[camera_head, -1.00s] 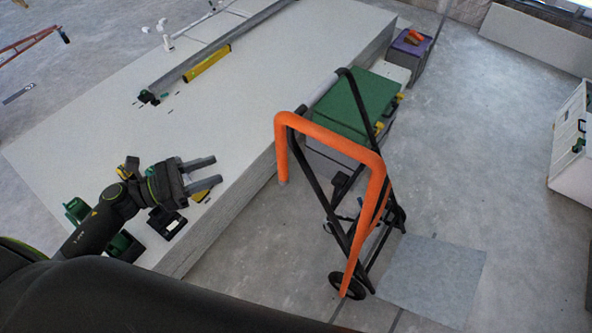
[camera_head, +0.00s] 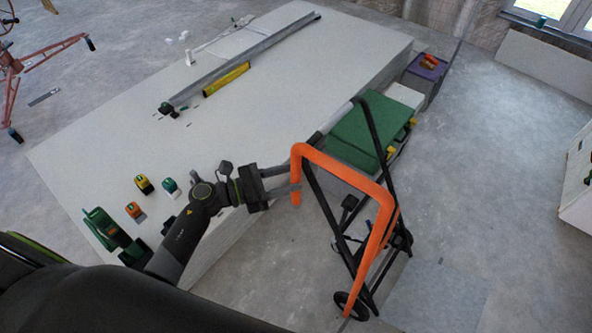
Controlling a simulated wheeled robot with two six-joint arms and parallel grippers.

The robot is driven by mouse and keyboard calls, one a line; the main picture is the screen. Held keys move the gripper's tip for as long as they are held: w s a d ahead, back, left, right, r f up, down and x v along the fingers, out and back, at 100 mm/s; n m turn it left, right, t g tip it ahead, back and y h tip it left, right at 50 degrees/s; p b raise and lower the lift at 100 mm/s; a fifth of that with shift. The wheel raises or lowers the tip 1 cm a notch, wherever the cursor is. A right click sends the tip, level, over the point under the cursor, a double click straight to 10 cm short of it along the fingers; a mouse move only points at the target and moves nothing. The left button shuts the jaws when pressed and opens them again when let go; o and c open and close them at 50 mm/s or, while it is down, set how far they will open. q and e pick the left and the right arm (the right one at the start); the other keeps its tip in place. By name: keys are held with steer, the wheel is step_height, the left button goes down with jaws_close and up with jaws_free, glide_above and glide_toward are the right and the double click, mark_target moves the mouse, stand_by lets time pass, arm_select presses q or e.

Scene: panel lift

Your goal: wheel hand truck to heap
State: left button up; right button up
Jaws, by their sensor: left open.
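The hand truck (camera_head: 352,172) stands on the floor to the right of the heap, with an orange loop handle, a black frame and black wheels. The heap (camera_head: 275,115) is a big pale stack of panels with a flat top. My left gripper (camera_head: 292,179) is open, at the left leg of the orange handle. Its fingers point right toward that leg; I cannot tell whether the leg is between them. My right gripper is not in view.
A green case (camera_head: 362,135) and a purple box (camera_head: 427,67) stand along the heap's right side. A yellow level (camera_head: 227,79) and small tools lie on top. A pale sheet (camera_head: 438,295) lies on the floor by the truck. Floor to the right is clear.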

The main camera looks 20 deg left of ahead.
arm_select(q)
steer(key=shift+x, duration=1.4)
steer(key=shift+c, duration=0.4)
jaws_close()
